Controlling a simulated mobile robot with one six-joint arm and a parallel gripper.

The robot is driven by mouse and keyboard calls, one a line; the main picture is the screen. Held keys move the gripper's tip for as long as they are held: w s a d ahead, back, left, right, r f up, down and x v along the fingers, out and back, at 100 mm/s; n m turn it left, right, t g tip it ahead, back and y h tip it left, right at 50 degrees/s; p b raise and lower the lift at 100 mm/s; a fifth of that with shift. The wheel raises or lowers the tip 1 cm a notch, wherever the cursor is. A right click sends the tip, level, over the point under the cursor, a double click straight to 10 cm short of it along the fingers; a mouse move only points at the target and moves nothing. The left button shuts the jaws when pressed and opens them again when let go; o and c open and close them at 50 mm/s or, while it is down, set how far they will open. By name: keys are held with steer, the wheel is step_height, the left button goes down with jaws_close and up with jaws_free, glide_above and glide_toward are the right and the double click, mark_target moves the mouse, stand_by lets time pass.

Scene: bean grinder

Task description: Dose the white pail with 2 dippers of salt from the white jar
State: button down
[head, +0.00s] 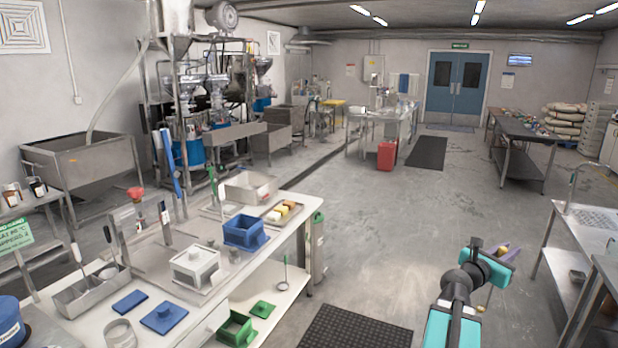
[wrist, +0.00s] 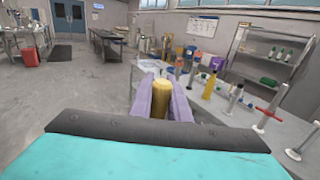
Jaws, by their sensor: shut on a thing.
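My gripper (head: 508,254) is at the right in the head view, above the open floor and well away from the left table. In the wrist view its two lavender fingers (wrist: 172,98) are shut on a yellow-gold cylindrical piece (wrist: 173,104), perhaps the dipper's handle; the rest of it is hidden.
The white table (head: 262,275) also bears a blue square container (head: 245,233), a blue lid (head: 164,312) and a steel trough (head: 90,291). A green container (head: 236,328) is on the lower shelf. A steel sink counter (head: 590,222) stands at right. The middle floor is free.

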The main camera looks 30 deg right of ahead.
steer(key=shift+w, duration=0.3)
steer(key=shift+a, duration=0.15)
steer(key=shift+w, duration=0.1)
